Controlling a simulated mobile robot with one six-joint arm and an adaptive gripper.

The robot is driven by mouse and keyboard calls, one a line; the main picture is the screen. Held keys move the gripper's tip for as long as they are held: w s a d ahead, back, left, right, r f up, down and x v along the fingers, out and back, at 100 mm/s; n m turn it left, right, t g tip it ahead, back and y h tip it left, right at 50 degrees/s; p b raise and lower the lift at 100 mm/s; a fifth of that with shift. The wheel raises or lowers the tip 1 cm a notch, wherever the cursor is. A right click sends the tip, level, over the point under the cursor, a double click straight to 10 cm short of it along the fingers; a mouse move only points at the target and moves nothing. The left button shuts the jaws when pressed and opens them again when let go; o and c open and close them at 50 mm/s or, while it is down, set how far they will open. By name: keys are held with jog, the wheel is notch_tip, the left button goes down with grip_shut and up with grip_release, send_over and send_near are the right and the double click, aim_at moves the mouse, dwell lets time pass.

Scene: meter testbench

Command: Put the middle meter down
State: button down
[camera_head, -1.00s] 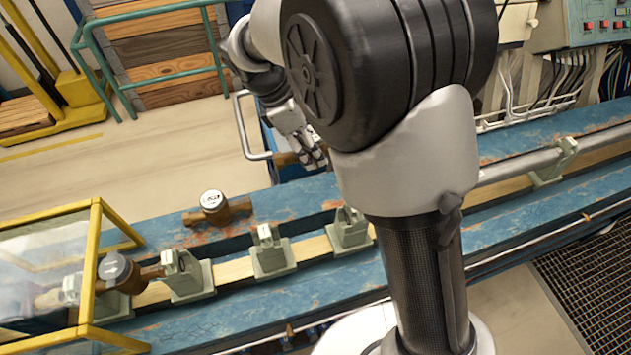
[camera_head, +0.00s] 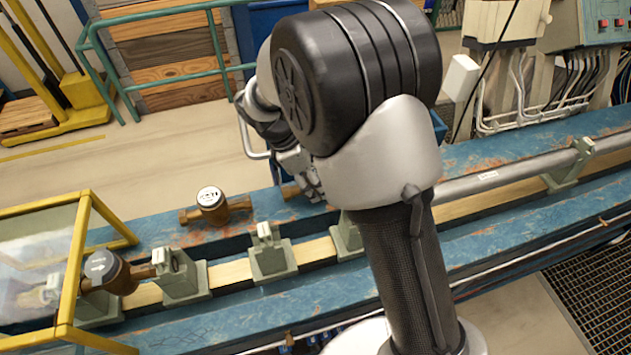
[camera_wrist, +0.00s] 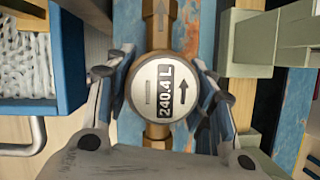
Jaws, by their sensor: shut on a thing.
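My gripper (camera_wrist: 161,90) is shut on a brass meter with a round white face (camera_wrist: 161,88) reading 240.4 L. Its fingers lie on both sides of the round body, and brass pipe ends extend above and below in the wrist view. In the head view my gripper (camera_head: 308,186) is at the back edge of the blue bench (camera_head: 225,316), partly hidden by my arm. Only a brass end of the held meter (camera_head: 290,192) shows there. I cannot tell whether the meter touches the bench. A second brass meter (camera_head: 211,207) lies on the bench to its left.
A third meter (camera_head: 108,272) sits at the clamps by the yellow-framed glass guard (camera_head: 76,270). Grey-green clamp stands (camera_head: 270,258) line the bench's channel. A blue bin (camera_wrist: 66,60) with white contents is left of the gripper in the wrist view.

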jog(key=c, duration=0.7)
grip_release()
jog(key=p+v, duration=0.5)
jog(key=v, duration=0.7)
jog(key=s+d+r+m+y, duration=0.1)
jog(key=s+d+r+m, duration=0.4)
jog(key=r, duration=0.3)
jog(key=s+d+r+m+t+y, duration=0.1)
jog(key=s+d+m, duration=0.2)
jog(key=s, duration=0.3)
jog(key=s+d+r+m+t+y, duration=0.1)
jog(key=s+d+m+t, duration=0.1)
jog(key=s+m, duration=0.3)
jog(key=s+d+r+m+t+y, duration=0.1)
jog(key=s+d+m, duration=0.3)
jog(key=s, duration=0.4)
jog(key=shift+s+r+m+t, duration=0.2)
jog(key=shift+r+m+t, duration=0.1)
jog(key=shift+r+m, duration=0.25)
